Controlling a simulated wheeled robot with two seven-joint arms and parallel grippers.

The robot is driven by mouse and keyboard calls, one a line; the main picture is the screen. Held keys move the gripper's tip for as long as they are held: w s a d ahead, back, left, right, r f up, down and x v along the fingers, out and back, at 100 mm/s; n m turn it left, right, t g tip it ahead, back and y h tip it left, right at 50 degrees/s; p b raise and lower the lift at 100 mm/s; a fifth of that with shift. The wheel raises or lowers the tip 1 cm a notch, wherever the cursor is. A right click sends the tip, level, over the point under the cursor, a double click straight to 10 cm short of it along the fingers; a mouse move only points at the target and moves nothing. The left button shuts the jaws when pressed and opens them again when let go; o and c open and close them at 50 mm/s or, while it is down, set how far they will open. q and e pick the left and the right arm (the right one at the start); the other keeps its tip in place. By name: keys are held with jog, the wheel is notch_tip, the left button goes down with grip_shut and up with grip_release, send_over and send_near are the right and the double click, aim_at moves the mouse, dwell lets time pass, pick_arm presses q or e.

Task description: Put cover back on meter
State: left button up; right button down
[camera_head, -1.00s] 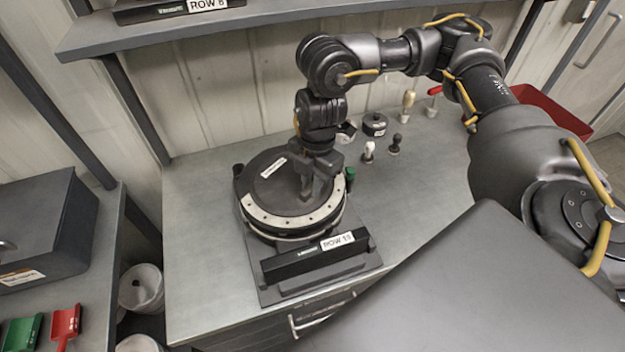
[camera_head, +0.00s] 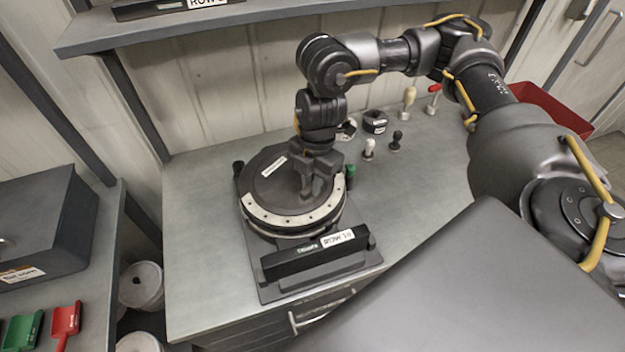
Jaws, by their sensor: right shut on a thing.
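The meter (camera_head: 318,258) stands on the grey bench, with a label bar reading ROW and a number along its front. The round dark cover (camera_head: 268,184) lies on top of the meter's round body, with a pale plate with small holes (camera_head: 285,219) along its front edge. My right gripper (camera_head: 309,192) points down at the cover's middle and is shut on a part there, likely the cover's knob, mostly hidden by the fingers. I cannot tell whether the cover is fully seated. My left gripper is not in view.
Several small knobs and tools, including a white-topped one (camera_head: 369,148) and a black cup (camera_head: 375,121), stand behind the meter. A red bin (camera_head: 545,108) is at the back right. A grey box (camera_head: 45,222) and scoops (camera_head: 64,322) lie on the left bench.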

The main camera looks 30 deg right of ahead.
jog(key=shift+f, duration=0.45)
dwell(1.1)
jog(key=shift+f+p, duration=0.1)
jog(key=shift+p, duration=0.2)
dwell(0.5)
jog(key=c, duration=1.3)
grip_release()
jog(key=shift+c, duration=0.3)
notch_tip(320, 180, up, 8)
jog(key=p, duration=0.8)
jog(key=shift+f, duration=0.25)
jog(key=shift+r+p, duration=0.4)
jog(key=shift+r, duration=0.65)
